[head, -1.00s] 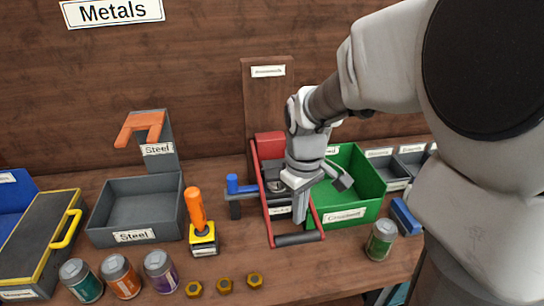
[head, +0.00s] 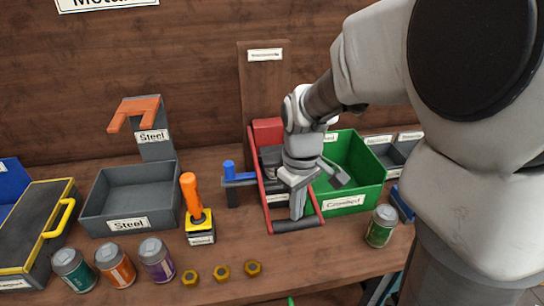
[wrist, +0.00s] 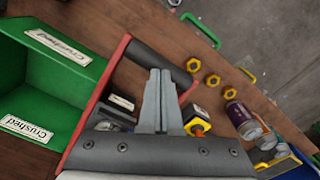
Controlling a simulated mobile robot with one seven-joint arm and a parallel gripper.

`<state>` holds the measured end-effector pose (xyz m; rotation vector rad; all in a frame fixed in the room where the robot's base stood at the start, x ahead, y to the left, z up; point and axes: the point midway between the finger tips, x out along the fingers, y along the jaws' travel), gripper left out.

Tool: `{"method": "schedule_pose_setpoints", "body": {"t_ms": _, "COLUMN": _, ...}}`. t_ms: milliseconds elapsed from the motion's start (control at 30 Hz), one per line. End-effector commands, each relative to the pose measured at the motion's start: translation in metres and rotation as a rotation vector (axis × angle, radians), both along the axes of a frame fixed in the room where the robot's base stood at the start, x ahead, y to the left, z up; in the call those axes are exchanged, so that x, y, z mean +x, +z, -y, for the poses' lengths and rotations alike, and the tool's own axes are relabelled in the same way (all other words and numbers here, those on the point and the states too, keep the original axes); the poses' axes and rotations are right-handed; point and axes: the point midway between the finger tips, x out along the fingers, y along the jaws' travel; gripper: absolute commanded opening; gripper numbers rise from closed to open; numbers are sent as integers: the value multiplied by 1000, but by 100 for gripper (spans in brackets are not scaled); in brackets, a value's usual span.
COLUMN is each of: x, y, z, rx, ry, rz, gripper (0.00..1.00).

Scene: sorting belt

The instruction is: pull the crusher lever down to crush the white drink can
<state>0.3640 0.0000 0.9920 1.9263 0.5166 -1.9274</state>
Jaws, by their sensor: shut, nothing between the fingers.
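The crusher's red lever frame (head: 261,197) is tilted down toward the table's front, with its black handle bar (head: 299,225) low at the front. The handle also shows in the wrist view (wrist: 172,67). My gripper (head: 297,213) is shut and empty, pointing down just behind the handle bar, between the lever's two red arms. In the wrist view its closed fingertips (wrist: 159,74) overlap the handle in the picture; I cannot tell if they touch it. The crusher's red block (head: 267,131) stands at the back. I cannot make out the white can; my arm covers part of the crusher.
The green Crushed bin (head: 343,203) stands right of the crusher. An orange-handled joystick (head: 192,196) and a grey Steel bin (head: 128,188) are at left. Several coloured cans and yellow nuts line the table's front. A green can (head: 381,226) stands at right.

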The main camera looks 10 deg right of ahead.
Motion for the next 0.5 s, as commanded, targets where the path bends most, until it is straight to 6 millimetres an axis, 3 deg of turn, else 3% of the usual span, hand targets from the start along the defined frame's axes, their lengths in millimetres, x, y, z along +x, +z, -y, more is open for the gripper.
{"method": "schedule_pose_setpoints", "body": {"t_ms": 267, "x": 3, "y": -23, "z": 0, "rx": 0, "ry": 0, "rz": 0, "gripper": 0}}
{"method": "schedule_pose_setpoints", "body": {"t_ms": 500, "x": 3, "y": -12, "z": 0, "rx": 0, "ry": 0, "rz": 1, "gripper": 0}}
